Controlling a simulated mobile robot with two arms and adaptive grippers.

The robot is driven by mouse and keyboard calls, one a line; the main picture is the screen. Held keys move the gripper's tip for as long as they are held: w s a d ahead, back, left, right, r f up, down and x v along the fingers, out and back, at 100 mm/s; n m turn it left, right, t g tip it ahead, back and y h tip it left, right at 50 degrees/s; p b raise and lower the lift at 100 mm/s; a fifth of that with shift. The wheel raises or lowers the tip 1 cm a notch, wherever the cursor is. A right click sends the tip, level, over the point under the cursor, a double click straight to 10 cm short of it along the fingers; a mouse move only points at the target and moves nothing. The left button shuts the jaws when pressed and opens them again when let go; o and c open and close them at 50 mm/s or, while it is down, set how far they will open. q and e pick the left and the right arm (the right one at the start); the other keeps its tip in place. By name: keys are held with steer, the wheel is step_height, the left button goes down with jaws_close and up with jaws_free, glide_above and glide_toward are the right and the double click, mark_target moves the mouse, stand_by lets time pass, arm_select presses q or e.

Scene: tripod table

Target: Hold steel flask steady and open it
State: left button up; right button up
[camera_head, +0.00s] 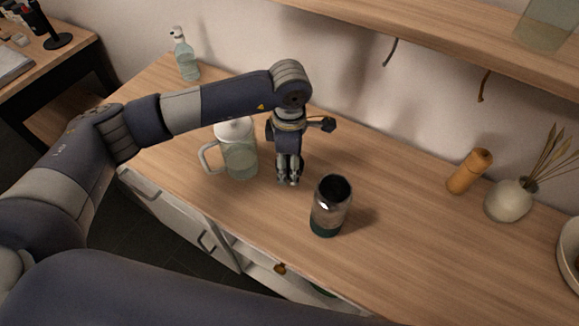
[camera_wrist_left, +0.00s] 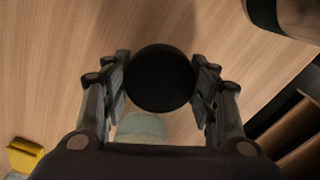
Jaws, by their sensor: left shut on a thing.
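The steel flask (camera_head: 329,210) stands upright on the wooden counter, with a dark, open-looking mouth at its top and a dark green base. My left gripper (camera_head: 289,181) is left of the flask and apart from it, pointing down over the counter. In the left wrist view, my left gripper (camera_wrist_left: 160,85) is shut on a round black lid (camera_wrist_left: 160,78), which fills the space between its fingers. In the head view the fingers and wrist hide most of that lid. Part of a cylinder, probably the flask (camera_wrist_left: 290,15), shows at the top right. My right gripper is not in view.
A glass jug (camera_head: 240,158) with a pale lid stands close left of my left gripper. A clear bottle (camera_head: 186,58) is at the back left. An orange-brown grinder (camera_head: 469,172) and a vase (camera_head: 508,200) stand at the right. The counter (camera_head: 400,220) right of the flask is clear.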

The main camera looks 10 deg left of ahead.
mark_target(289, 171)
arm_select(q)
step_height(289, 171, down, 2)
steer(key=shift+s+f+p, duration=0.1)
steer(key=shift+f+p, duration=0.15)
steer(key=shift+p, duration=0.1)
steer(key=shift+f, duration=0.1)
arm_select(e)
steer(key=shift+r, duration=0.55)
arm_select(q)
steer(key=shift+f+b, duration=0.2)
steer(key=shift+b, duration=0.1)
steer(key=o, duration=1.2)
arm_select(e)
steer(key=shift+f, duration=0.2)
arm_select(q)
steer(key=shift+r, duration=0.1)
